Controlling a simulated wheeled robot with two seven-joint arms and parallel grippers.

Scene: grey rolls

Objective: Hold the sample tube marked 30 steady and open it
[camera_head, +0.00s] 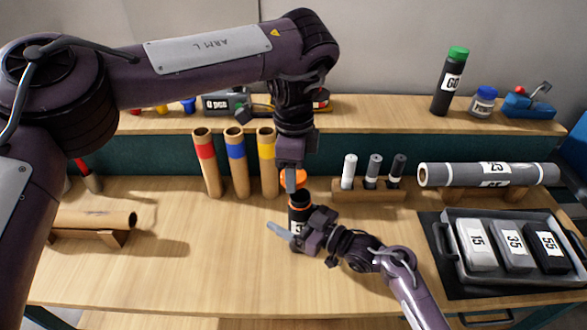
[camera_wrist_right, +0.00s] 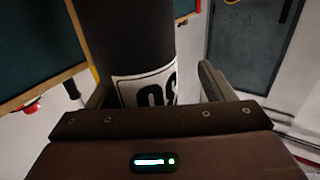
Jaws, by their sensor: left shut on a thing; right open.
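The sample tube (camera_head: 298,222) is a dark cylinder standing upright on the bench, with an orange band near its top and a white label partly hidden by my right gripper. In the right wrist view the tube (camera_wrist_right: 128,40) rises between the fingers, and its label shows upside down and only in part. My left gripper (camera_head: 291,182) points down above the tube and is shut on the orange cap (camera_head: 301,177), which appears apart from the tube's top. My right gripper (camera_head: 292,236) is open around the tube's lower part, with a gap beside the right finger.
Three cardboard tubes with red, blue and yellow bands (camera_head: 236,165) stand behind left. A small rack (camera_head: 366,195) with three vials stands behind right, beside a grey roll (camera_head: 490,174). A tray (camera_head: 460,270) is at right.

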